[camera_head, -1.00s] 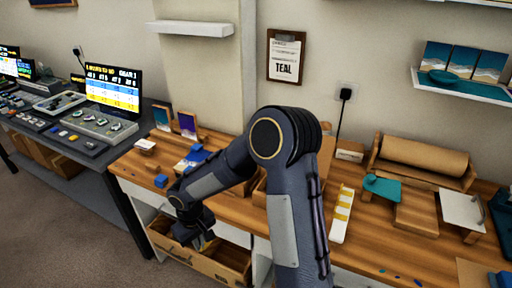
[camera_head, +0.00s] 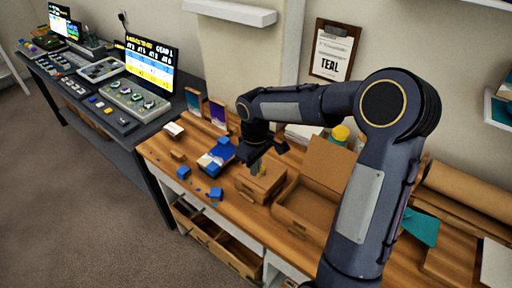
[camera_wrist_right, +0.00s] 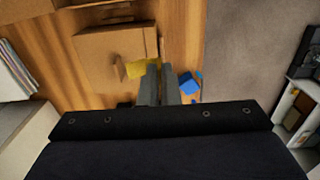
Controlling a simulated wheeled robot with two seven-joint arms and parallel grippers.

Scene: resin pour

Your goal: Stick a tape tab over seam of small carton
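The small carton (camera_head: 262,182) is a brown cardboard box on the wooden bench, left of a larger open box. It also shows in the right wrist view (camera_wrist_right: 112,55). My right gripper (camera_head: 256,168) points down at the carton's near top edge. In the right wrist view its two fingers (camera_wrist_right: 160,70) are close together beside the carton. A yellow tape tab (camera_wrist_right: 138,68) shows at the fingertips, between them and the carton, and appears pinched. Whether the tab touches the carton I cannot tell. My left gripper is in neither current view.
The open cardboard box (camera_head: 305,208) stands right of the carton. Blue blocks (camera_head: 183,172) and a blue-topped item (camera_head: 217,157) lie to the left. A yellow-topped bottle (camera_head: 340,133) stands behind. The bench's front edge is close to the carton.

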